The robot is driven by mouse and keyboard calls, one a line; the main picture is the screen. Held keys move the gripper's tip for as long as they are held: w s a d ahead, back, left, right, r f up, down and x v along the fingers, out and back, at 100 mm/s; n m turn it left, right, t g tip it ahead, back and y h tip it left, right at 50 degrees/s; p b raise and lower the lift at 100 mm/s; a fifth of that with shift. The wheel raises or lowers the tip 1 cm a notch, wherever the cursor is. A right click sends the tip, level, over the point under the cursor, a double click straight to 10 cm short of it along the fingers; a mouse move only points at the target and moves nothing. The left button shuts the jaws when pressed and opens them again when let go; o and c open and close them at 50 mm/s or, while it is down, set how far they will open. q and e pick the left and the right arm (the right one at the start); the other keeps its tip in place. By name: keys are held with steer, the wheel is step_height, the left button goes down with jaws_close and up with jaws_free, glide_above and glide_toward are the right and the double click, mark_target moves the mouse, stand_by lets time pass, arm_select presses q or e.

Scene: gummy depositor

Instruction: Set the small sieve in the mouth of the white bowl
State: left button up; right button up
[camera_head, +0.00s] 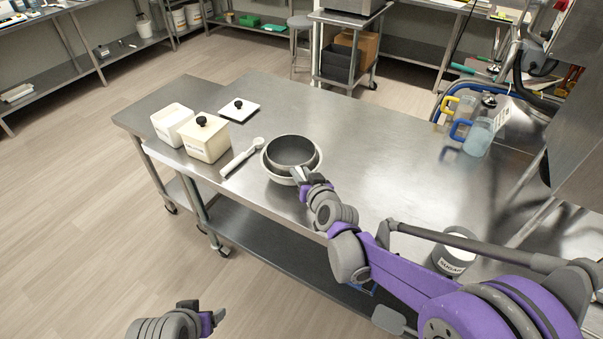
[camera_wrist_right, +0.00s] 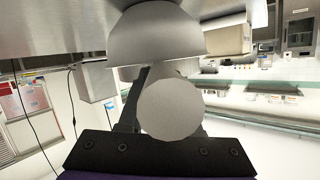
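The white bowl (camera_head: 268,172) stands on the steel table in the head view. The small dark grey sieve (camera_head: 291,150) sits within its rim, and I cannot tell if it rests on the bowl. My right gripper (camera_head: 300,176) is at the near side of the bowl. In the right wrist view the picture is turned over, and the bowl (camera_wrist_right: 155,35) shows as a grey dome. The sieve's round handle end (camera_wrist_right: 172,110) is between the fingers, which look closed on it. My left gripper (camera_head: 207,316) is low over the floor, away from the table; its finger gap is unclear.
A white scoop (camera_head: 241,158) lies left of the bowl. Further left are a lidded cream tub (camera_head: 207,142), an open white tub (camera_head: 170,125) and a loose lid (camera_head: 239,110). Jugs (camera_head: 478,137) stand at the far right, and a sugar jar (camera_head: 452,257) is near my right arm. The table's middle is clear.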

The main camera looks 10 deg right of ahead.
steer(key=o, duration=0.4)
steer(key=p+v, duration=0.1)
steer(key=v, duration=1)
steer(key=s+d+f+g+h, duration=0.1)
steer(key=s+d+f+g, duration=0.1)
steer(key=s, duration=0.5)
steer(key=s+d+f+g+h, duration=0.1)
steer(key=s+d+f+g, duration=0.2)
steer(key=s, duration=0.5)
steer(key=s+d+f+g+h, duration=0.1)
steer(key=s+d+f+g, duration=0.1)
steer(key=s, duration=0.6)
steer(key=shift+d+f+g+h, duration=0.3)
steer(key=shift+d+g+h, duration=0.1)
steer(key=shift+d+g, duration=0.45)
